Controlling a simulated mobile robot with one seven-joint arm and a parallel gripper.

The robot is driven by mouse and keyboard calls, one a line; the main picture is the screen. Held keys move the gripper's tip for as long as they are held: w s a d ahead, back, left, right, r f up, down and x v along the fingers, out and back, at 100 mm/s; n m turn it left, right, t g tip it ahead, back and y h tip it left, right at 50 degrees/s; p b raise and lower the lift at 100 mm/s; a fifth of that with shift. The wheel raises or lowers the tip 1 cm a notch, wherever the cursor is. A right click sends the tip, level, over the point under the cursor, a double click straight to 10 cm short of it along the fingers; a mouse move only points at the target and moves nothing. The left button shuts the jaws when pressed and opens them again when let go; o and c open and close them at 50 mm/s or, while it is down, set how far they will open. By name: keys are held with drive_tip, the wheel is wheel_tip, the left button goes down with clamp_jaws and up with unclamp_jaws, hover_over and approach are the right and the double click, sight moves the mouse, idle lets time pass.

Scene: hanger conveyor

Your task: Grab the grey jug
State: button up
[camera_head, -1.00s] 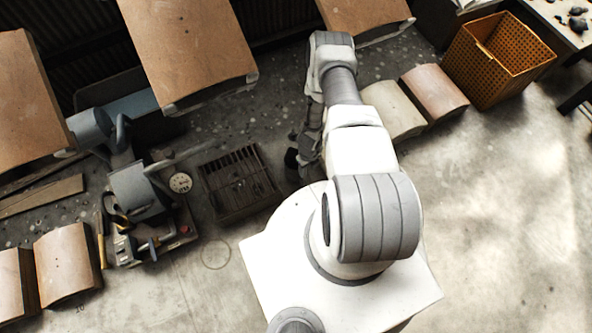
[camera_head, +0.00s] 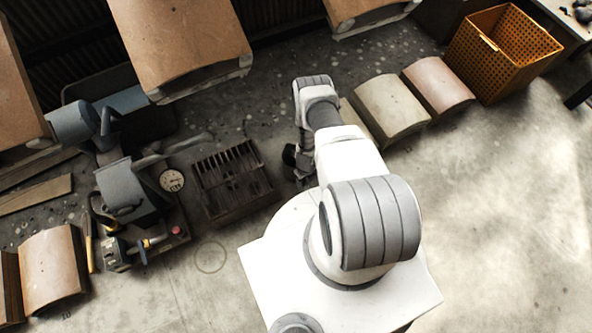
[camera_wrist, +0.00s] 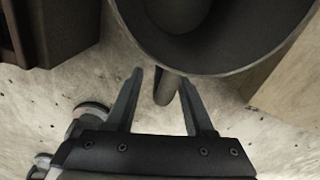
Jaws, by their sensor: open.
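The grey jug (camera_wrist: 232,66) fills the top of the wrist view as a wide, round, dark grey vessel with a curved rim. What looks like its handle (camera_wrist: 166,90) sticks out toward me. My gripper (camera_wrist: 162,78) is open, with one finger on either side of this handle. I cannot tell if either finger touches it. In the head view, my arm hides most of that place, and a small dark shape (camera_head: 289,155) beside my wrist may be part of the jug or of my gripper.
A dark slotted crate (camera_head: 236,180) stands left of my arm. Left of it are a grey machine (camera_head: 122,190) and a round dial (camera_head: 171,180). Curved tan panels (camera_head: 390,105) lie right of my arm, before an orange basket (camera_head: 480,70). Open floor is at right.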

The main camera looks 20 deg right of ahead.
drive_tip(key=shift+f, duration=0.5)
clamp_jaws()
idle(1.1)
